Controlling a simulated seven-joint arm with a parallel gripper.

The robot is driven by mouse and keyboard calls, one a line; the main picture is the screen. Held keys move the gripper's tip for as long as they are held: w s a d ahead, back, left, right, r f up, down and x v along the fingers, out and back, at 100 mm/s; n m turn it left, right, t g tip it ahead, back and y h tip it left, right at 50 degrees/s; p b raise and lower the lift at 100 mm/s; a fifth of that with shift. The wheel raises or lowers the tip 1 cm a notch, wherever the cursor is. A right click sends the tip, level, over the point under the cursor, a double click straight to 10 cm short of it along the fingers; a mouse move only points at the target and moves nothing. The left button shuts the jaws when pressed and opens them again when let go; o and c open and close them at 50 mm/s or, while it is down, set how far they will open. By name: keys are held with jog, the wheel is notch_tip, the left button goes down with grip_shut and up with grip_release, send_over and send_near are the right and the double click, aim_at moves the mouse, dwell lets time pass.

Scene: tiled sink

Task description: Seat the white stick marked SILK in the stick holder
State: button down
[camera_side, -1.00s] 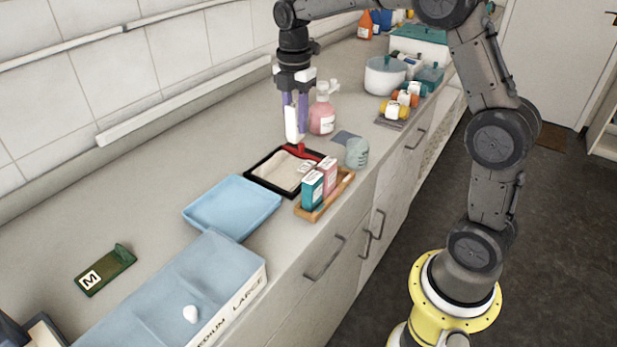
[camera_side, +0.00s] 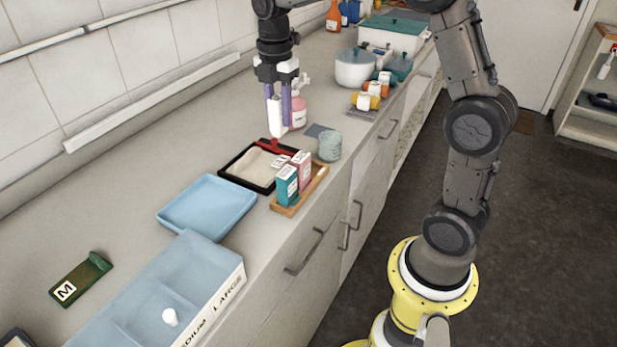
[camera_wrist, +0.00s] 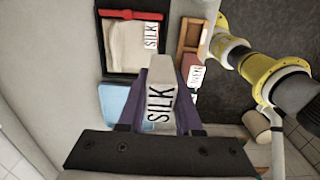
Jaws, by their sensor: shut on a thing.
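My gripper (camera_side: 279,100) is shut on the white stick (camera_side: 277,123), holding it upright over the worktop. The wrist view shows the stick (camera_wrist: 160,103) with SILK in black letters between the purple fingers. Below is a black-rimmed tray (camera_side: 228,178) with a pale filling and a SILK label (camera_wrist: 151,36).
A wooden tray (camera_side: 316,184) with a teal carton (camera_side: 287,185) and a pink carton (camera_side: 301,169) stands at the front edge. A grey-green cup (camera_side: 329,146) and pink bottle (camera_side: 298,113) are near the gripper. A blue tray (camera_side: 207,205) is to the left.

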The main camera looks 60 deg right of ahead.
jog(key=s+a+r, duration=0.1)
jog(key=s+r, duration=0.1)
jog(key=s, duration=1.7)
jog(key=w+d+f, duration=0.1)
jog(key=w+f, duration=0.2)
jog(key=w, duration=0.1)
jog(key=w+d+f, duration=0.1)
jog(key=w+f, duration=0.2)
jog(key=w, duration=0.1)
jog(key=w+d+f, duration=0.2)
jog(key=w+f, duration=0.1)
jog(key=w, duration=0.1)
jog(key=shift+d+f, duration=0.1)
jog(key=shift+f, duration=0.2)
jog(key=shift+w+d+f, duration=0.1)
jog(key=shift+w+f, duration=0.1)
jog(key=shift+f, duration=1.55)
jog(key=shift+f, duration=0.1)
jog(key=c, duration=0.6)
grip_release()
